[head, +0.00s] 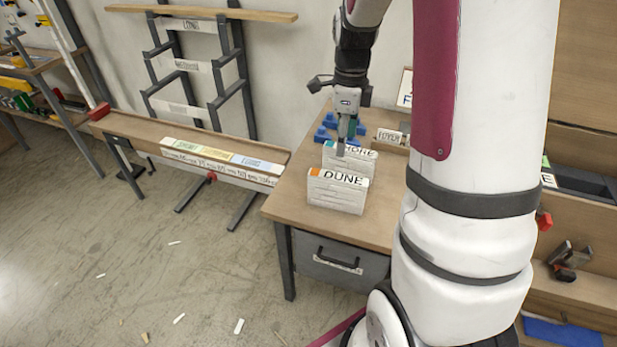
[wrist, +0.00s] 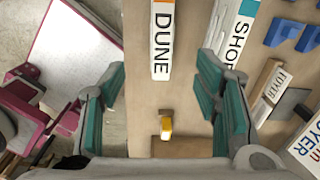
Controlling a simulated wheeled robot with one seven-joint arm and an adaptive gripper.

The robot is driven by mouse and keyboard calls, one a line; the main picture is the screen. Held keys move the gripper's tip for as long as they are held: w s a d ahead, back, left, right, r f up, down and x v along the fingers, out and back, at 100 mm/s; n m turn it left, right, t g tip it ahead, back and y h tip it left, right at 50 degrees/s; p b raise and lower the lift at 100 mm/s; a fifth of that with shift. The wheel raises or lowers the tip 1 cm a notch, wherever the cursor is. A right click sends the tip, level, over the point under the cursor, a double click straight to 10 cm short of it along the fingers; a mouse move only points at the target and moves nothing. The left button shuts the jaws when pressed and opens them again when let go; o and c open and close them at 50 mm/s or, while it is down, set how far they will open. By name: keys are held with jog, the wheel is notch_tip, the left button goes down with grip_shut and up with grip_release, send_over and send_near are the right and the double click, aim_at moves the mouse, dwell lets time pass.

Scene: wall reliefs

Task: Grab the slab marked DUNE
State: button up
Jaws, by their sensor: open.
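The slab marked DUNE (head: 338,190) is white with an orange corner mark and stands upright near the front edge of the wooden desk. In the wrist view its lettered top strip (wrist: 161,45) lies ahead, in line with the gap between the fingers. My gripper (head: 342,150) is open and empty, pointing down above the desk by the slabs. In the wrist view its teal finger pads stand wide apart (wrist: 160,92). I see no contact with the DUNE slab.
A second white slab, partly hidden and reading SHO (wrist: 234,35), stands just behind DUNE. Blue blocks (head: 338,127) and a FOYER plate (head: 389,136) lie further back. A small yellow piece (wrist: 166,127) shows between my fingers. A bench with coloured slabs (head: 220,158) stands left.

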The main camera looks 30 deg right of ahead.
send_over(338, 177)
jog(key=f, duration=0.7)
jog(key=shift+s+f, duration=0.25)
jog(key=shift+f, duration=0.15)
jog(key=shift+w+f, duration=0.15)
jog(key=shift+f, duration=1.5)
jog(key=shift+w+f, duration=0.1)
jog(key=shift+f, duration=1.5)
jog(key=shift+c, duration=0.3)
grip_shut()
